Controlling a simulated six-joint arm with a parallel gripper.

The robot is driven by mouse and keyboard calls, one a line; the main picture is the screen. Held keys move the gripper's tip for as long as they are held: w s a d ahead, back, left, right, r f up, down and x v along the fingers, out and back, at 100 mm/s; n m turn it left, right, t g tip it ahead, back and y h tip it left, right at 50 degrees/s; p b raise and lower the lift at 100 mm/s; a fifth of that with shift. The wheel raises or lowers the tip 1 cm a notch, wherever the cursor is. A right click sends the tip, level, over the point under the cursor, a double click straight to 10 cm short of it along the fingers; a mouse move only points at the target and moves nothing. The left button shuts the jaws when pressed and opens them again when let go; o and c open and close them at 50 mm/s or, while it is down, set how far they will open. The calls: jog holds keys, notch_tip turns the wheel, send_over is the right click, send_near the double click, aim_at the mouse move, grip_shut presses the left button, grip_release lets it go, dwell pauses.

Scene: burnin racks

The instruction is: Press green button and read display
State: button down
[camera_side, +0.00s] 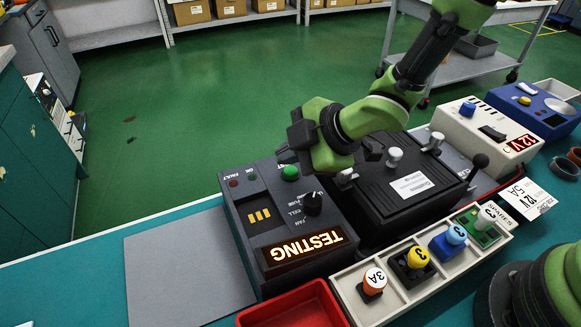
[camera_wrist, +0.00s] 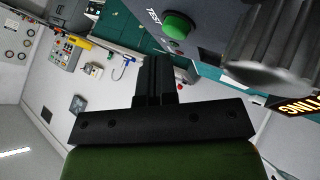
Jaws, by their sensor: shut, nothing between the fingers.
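The dark grey tester box (camera_side: 241,214) stands on the teal bench. Its green button (camera_side: 290,173), by the TEST label, shows at the box's far edge; the button also shows in the wrist view (camera_wrist: 178,25). The display (camera_side: 304,248) is lit and reads "TESTING" in orange; part of that text shows at the right edge of the wrist view (camera_wrist: 298,103). My gripper (camera_side: 286,155) is shut and empty, just above and beyond the button in the side view. In the wrist view its closed fingers (camera_wrist: 155,72) look apart from the button.
A black knob (camera_side: 312,203) and a FAULT lamp (camera_side: 234,183) sit on the same panel. A black battery-like block (camera_side: 398,205) stands close on the right. A tray of coloured plugs (camera_side: 352,303) and a red bin (camera_side: 300,307) lie in front. A bare grey mat (camera_side: 180,265) is left.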

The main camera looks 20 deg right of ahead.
aim_at(292, 172)
jog(key=shift+r, duration=2.45)
jog(key=shift+d+r, duration=0.15)
jog(key=shift+r, duration=0.05)
jog(key=s+d+r+m+t+h, duration=0.1)
jog(key=s+d+r+m+h, duration=0.15)
jog(key=d+r+m, duration=0.45)
jog(key=s+d+r+m+h, duration=0.2)
jog(key=s+d+r+m, duration=0.25)
jog(key=d+r, duration=0.3)
jog(key=s+d+r+m, duration=0.1)
jog(key=s+d+m, duration=0.3)
jog(key=s+m, duration=0.6)
jog(key=s, duration=0.4)
jog(key=shift+s+r+g, duration=0.2)
jog(key=shift+g, duration=0.1)
